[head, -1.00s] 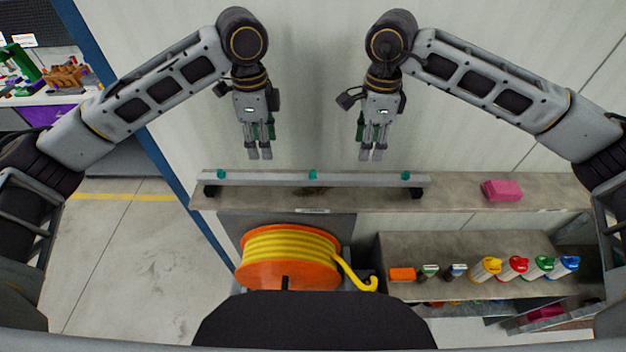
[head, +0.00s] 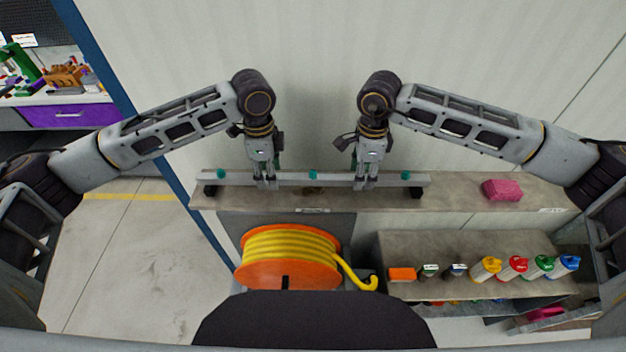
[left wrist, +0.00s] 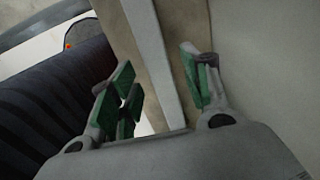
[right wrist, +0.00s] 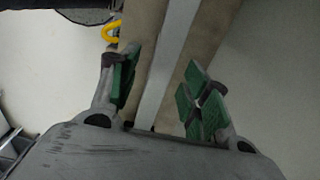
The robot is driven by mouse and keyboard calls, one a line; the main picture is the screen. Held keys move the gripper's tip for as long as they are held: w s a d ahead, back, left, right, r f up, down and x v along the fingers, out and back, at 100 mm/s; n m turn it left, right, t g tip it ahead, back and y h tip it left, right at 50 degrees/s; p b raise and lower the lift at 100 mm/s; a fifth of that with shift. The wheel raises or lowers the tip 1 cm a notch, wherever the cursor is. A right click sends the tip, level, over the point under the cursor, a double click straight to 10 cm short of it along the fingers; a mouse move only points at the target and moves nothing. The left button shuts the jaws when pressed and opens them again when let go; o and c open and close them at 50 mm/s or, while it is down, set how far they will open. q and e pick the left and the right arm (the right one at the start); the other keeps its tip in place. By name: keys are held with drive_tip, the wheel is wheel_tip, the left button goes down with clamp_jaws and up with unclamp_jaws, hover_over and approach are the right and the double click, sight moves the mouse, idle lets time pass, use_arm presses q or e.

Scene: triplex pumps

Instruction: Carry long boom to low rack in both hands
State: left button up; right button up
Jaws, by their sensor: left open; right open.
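The long boom (head: 312,179) is a grey bar with several teal knobs, lying level across dark supports on the upper shelf. My left gripper (head: 266,186) is at the boom left of its middle. My right gripper (head: 365,187) is at the boom right of its middle. In the left wrist view the boom (left wrist: 152,60) runs between the open green-padded fingers (left wrist: 160,90). In the right wrist view the boom (right wrist: 168,70) also runs between the open fingers (right wrist: 160,92). I cannot tell whether any pad touches it. The low rack cannot be clearly identified.
The shelf (head: 455,190) also carries a pink block (head: 501,190) at right. Below are an orange reel with yellow hose (head: 288,257) and a lower shelf (head: 450,243) with several coloured-capped containers. A wall stands close behind the boom. Open floor (head: 120,250) lies at left.

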use_arm(q)
drive_tip(key=shift+f, duration=1.5)
use_arm(e)
drive_tip(key=shift+f, duration=1.5)
use_arm(q)
clamp_jaws()
use_arm(e)
clamp_jaws()
